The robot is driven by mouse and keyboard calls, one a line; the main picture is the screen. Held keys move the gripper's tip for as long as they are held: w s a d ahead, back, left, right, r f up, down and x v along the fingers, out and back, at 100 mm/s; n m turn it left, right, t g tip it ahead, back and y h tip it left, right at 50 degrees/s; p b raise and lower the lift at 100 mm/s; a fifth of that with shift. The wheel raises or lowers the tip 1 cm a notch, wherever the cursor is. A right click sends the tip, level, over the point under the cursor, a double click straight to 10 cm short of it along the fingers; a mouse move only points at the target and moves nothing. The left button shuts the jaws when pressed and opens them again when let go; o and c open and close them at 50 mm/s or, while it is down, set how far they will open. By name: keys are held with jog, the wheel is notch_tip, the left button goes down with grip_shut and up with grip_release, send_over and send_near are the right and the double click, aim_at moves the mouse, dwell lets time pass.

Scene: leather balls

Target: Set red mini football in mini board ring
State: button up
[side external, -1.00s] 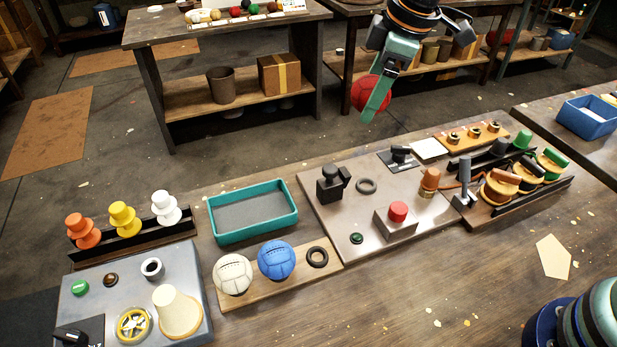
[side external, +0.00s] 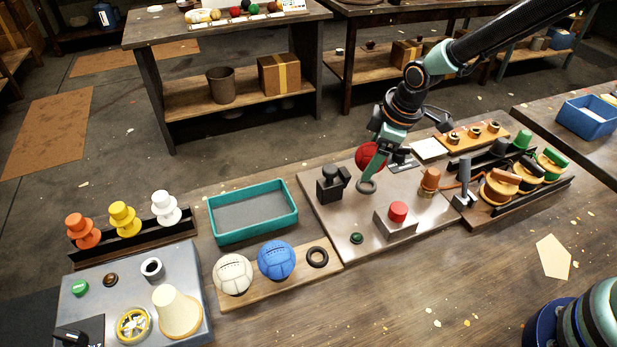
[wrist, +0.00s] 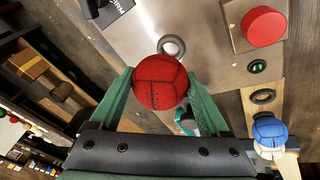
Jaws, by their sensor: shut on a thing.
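The red mini football (side external: 368,157) is held between the green fingers of my gripper (side external: 374,168), above the back part of the grey panel. In the wrist view the red ball (wrist: 160,84) sits between both fingers of my gripper (wrist: 160,77). The black ring (side external: 317,257) lies empty on the wooden mini board (side external: 238,297), at the right end beside the blue ball (side external: 276,260) and the white ball (side external: 234,274). The ring also shows in the wrist view (wrist: 263,97), right of the held ball.
Another dark ring (side external: 366,186) lies on the grey panel (side external: 330,215), near my fingertips in the picture. A black switch block (side external: 331,186) and a red button (side external: 398,211) stand up there. A teal tray (side external: 252,213) lies behind the mini board.

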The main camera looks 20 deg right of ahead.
jog(key=shift+f, duration=2.05)
jog(key=shift+f, duration=0.15)
jog(key=o, duration=1.3)
jog(key=shift+r, duration=0.6)
jog(key=v, duration=1.1)
jog(key=s+d+r+m, duration=0.3)
jog(key=s+d, duration=0.1)
jog(key=s+d+r+m+t, duration=0.1)
jog(key=s+d+r+m, duration=0.2)
jog(key=s+d+m, duration=0.1)
jog(key=s+d+r+m+t+h, duration=0.1)
jog(key=s+d+r+m, duration=0.3)
jog(key=s, duration=0.1)
jog(key=shift+d+r, duration=0.1)
jog(key=shift+d, duration=0.3)
